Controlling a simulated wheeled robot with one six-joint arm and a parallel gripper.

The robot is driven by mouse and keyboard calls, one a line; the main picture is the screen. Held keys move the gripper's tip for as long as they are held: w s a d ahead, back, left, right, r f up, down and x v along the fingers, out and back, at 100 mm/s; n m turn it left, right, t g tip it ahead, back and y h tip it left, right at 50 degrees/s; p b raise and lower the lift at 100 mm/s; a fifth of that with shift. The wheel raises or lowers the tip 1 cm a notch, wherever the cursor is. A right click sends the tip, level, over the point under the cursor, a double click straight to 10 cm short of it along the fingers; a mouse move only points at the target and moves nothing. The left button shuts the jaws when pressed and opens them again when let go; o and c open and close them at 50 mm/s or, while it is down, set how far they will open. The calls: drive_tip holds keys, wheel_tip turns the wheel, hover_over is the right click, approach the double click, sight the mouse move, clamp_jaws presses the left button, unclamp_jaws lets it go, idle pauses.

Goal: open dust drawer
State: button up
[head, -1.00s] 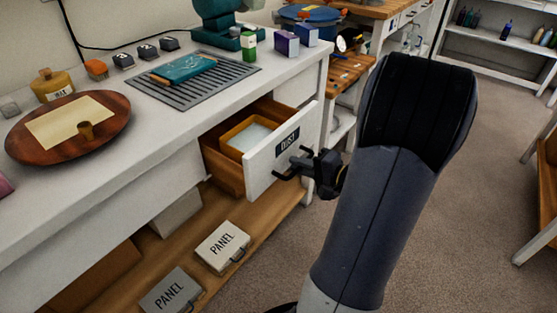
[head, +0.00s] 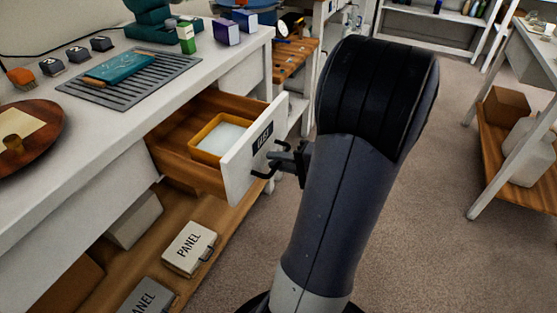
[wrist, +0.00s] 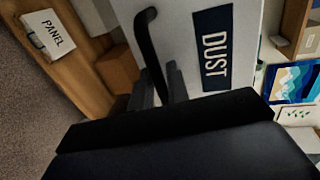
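The dust drawer (head: 241,168) is pulled well out of the white workbench. Its white front carries a dark "DUST" label (head: 263,138), which also shows in the wrist view (wrist: 213,52). Inside the wooden drawer is an orange tray (head: 195,147) with pale contents. My gripper (head: 277,163) is at the dark handle (head: 262,175) on the drawer front. In the wrist view, the handle (wrist: 148,45) passes between my fingers (wrist: 163,88), which appear closed around it. The contact itself is partly hidden by my wrist.
The white bench top (head: 165,107) holds a grey mat (head: 133,80), a wooden disc (head: 28,140) and small boxes. A case labelled "PANEL" (head: 188,247) lies on the low shelf under the drawer. Open carpet (head: 425,220) lies to the right, before another bench (head: 520,65).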

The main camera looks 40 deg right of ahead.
drive_tip(key=shift+o, duration=1.2)
drive_tip(key=p+v, duration=0.1)
drive_tip(key=v, duration=1)
drive_tip(key=shift+p, duration=0.4)
drive_tip(key=shift+w, duration=0.15)
drive_tip(key=b+x, duration=0.1)
drive_tip(key=x, duration=1)
drive_tip(key=shift+b, duration=0.35)
drive_tip(key=shift+a, duration=0.1)
